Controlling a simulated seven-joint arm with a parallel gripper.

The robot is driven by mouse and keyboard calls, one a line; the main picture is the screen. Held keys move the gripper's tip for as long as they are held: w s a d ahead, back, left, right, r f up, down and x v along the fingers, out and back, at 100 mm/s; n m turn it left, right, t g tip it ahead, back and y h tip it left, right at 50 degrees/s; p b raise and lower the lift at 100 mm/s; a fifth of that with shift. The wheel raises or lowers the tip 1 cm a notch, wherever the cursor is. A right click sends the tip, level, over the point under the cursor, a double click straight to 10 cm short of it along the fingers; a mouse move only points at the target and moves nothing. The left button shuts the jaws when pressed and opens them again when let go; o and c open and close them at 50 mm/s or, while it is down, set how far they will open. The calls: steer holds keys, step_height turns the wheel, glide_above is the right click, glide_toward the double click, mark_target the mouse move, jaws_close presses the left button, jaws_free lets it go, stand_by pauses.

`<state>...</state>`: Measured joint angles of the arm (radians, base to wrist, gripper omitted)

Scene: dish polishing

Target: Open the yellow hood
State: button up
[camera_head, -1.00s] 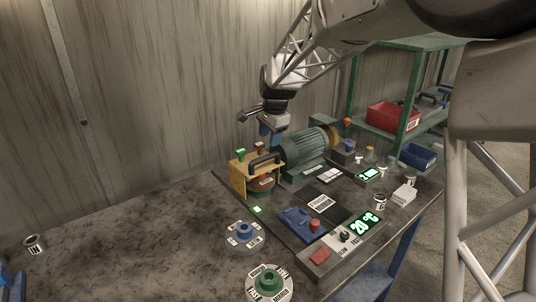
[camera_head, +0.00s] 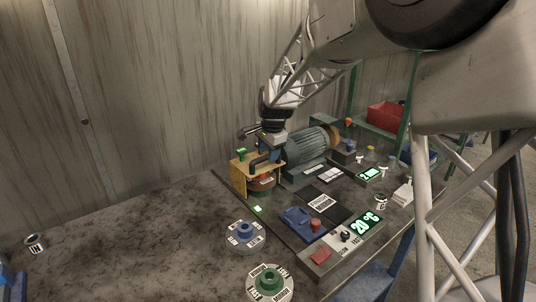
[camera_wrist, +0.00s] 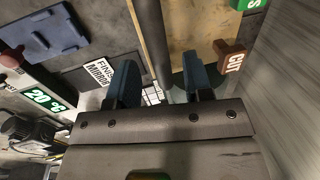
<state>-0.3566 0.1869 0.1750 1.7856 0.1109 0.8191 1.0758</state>
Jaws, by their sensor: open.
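The yellow hood (camera_head: 238,179) stands at the left end of the green motor. Its tan-yellow top also shows in the wrist view (camera_wrist: 182,28). A black bar handle (camera_wrist: 150,45) runs over the hood. My gripper (camera_head: 267,150) is just above the hood and its handle, pointing down. In the wrist view, my gripper (camera_wrist: 161,80) is open, with one blue finger on each side of the black handle.
The green motor (camera_head: 304,154) is close to the right of my gripper. A brown CUT block (camera_wrist: 229,55) and a green block (camera_wrist: 245,4) are near the right finger. A control panel (camera_head: 322,257) and round discs (camera_head: 240,236) are in front. The table's left is mostly clear.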

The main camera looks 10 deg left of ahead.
steer(key=shift+w+a+f, duration=0.1)
steer(key=shift+f, duration=0.5)
jaws_close()
